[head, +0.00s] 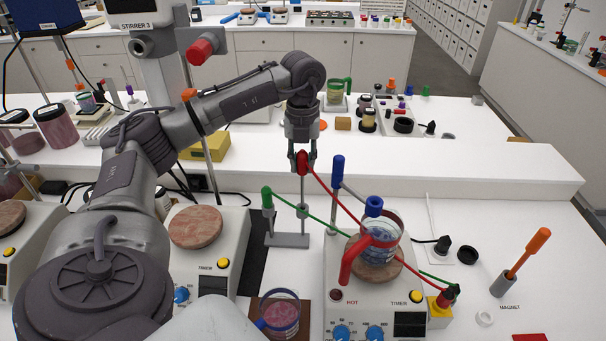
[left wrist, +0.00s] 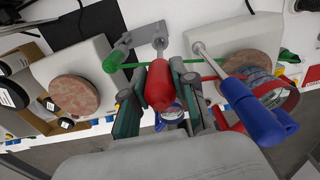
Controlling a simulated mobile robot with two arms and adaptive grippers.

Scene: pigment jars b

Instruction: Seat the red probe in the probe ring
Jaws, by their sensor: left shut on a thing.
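My left gripper (head: 303,162) is shut on the red probe (head: 302,168), upright above a small grey stand (head: 290,240). In the left wrist view the red probe (left wrist: 159,88) sits between the two fingers (left wrist: 160,100). A red cord runs from it down to the right. A green-handled probe (head: 267,198) stands at the stand's left. My right gripper is not in view.
Right of the stand, a hotplate (head: 345,312) carries a red-handled beaker (head: 380,246) of blue liquid. Green and red cords cross in front. Another hotplate (head: 212,262) is at left, and a raised shelf edge (head: 450,182) runs behind.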

